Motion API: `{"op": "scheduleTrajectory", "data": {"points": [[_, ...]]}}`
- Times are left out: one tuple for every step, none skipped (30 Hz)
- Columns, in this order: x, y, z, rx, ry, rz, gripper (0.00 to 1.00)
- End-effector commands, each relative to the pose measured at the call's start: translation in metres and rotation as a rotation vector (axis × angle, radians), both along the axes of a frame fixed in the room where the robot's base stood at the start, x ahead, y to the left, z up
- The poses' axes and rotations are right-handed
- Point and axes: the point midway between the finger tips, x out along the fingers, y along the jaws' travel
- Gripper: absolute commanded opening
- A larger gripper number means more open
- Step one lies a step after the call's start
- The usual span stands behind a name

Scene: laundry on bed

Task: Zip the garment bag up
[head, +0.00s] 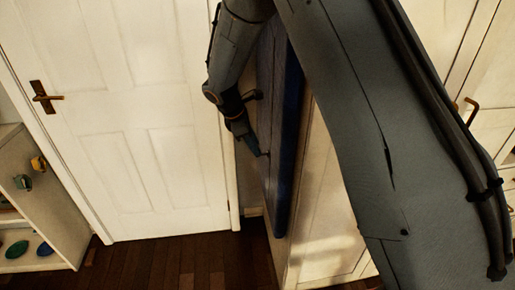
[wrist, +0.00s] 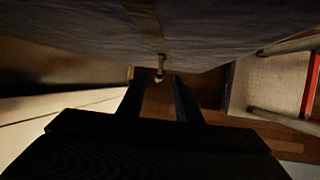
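The dark blue garment bag (head: 287,130) hangs upright along the pale side of a cabinet in the head view, seen nearly edge-on. In the wrist view its grey-blue cloth (wrist: 80,32) fills the top, with a darker zip strip (wrist: 142,14) running down it. A small zip pull (wrist: 160,74) hangs at the end of that strip. My gripper (wrist: 159,80) is open, and the pull shows between its fingertips with gaps on both sides. I cannot tell its depth relative to the tips. In the head view my gripper (head: 262,152) is close to the bag's left face.
A closed white door (head: 130,130) with a dark handle (head: 42,97) stands left of the bag. A white shelf (head: 45,205) with small items is at the far left. The pale cabinet (head: 325,200) is right behind the bag. Dark wooden floor (head: 190,262) is clear below.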

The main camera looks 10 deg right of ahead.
Motion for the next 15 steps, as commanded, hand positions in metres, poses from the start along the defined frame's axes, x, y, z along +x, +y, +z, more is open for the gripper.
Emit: {"op": "scheduleTrajectory", "data": {"points": [[0.000,-0.004,-0.007,-0.001,0.003,0.000,0.31],[0.001,-0.005,-0.011,-0.001,0.004,0.000,0.31],[0.002,-0.007,-0.016,-0.001,0.003,0.001,0.31],[0.003,-0.008,-0.018,-0.001,0.002,0.001,0.31],[0.004,-0.009,-0.021,0.000,0.001,0.001,0.31],[0.004,-0.010,-0.025,-0.001,0.001,0.000,0.31],[0.005,-0.011,-0.027,-0.001,0.001,-0.001,0.31],[0.005,-0.012,-0.028,0.000,0.001,0.000,0.31],[0.006,-0.013,-0.030,0.000,0.000,0.000,0.31],[0.006,-0.013,-0.031,0.000,-0.001,0.000,0.31],[0.006,-0.013,-0.031,0.000,-0.001,0.000,0.31],[0.007,-0.013,-0.032,0.001,-0.001,0.001,0.31],[0.007,-0.014,-0.032,0.001,-0.001,0.001,0.31],[0.007,-0.014,-0.032,0.001,-0.001,0.001,0.31],[0.007,-0.014,-0.032,0.001,-0.001,0.001,0.31]]}}
